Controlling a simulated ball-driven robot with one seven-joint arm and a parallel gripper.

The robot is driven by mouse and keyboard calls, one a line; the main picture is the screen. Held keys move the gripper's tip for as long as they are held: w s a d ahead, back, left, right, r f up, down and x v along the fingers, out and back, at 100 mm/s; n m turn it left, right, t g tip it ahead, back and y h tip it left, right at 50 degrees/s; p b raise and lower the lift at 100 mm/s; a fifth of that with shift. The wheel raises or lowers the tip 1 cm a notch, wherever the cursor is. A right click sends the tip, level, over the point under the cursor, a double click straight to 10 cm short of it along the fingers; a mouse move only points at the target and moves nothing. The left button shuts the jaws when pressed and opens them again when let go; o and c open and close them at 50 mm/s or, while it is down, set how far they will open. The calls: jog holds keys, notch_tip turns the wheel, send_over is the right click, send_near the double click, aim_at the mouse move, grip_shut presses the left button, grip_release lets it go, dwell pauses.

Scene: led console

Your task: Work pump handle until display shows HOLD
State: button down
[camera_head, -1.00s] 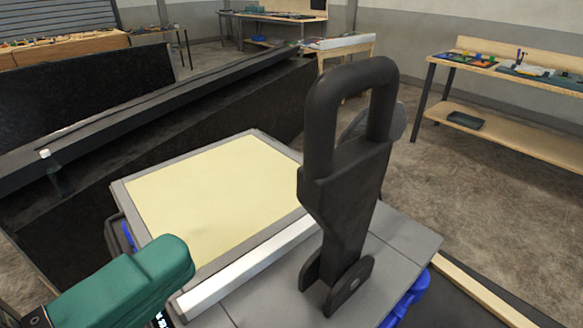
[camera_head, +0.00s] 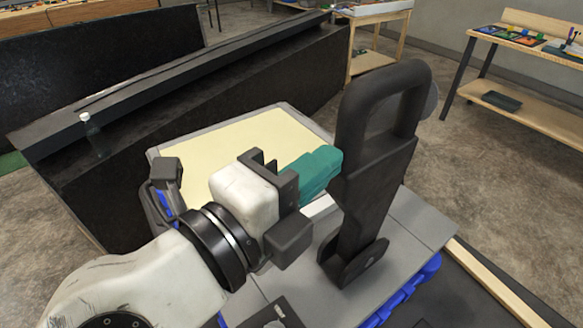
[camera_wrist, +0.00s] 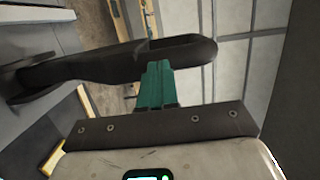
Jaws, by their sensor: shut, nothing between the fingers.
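The black pump handle (camera_head: 374,165) stands upright with a slight lean to the right. Its looped grip is at the top and its lower end sits in a pivot bracket (camera_head: 352,262) on a grey console top (camera_head: 425,222). My gripper (camera_head: 338,163) has green fingers, shut and empty, at the left side of the handle's middle. In the wrist view, the fingertips (camera_wrist: 158,66) overlap the handle (camera_wrist: 110,65) near its loop; I cannot tell whether they touch. A blank pale yellow panel (camera_head: 215,150) is left of the handle, partly behind my arm. No display text is readable.
A long black counter (camera_head: 230,75) runs behind the console, with a small bottle (camera_head: 90,130) at its left end. A wooden workbench (camera_head: 540,115) with parts stands at the back right. Open floor (camera_head: 490,190) lies right of the console.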

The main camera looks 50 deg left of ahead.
jog(key=shift+w, duration=0.2)
jog(key=shift+w, duration=0.1)
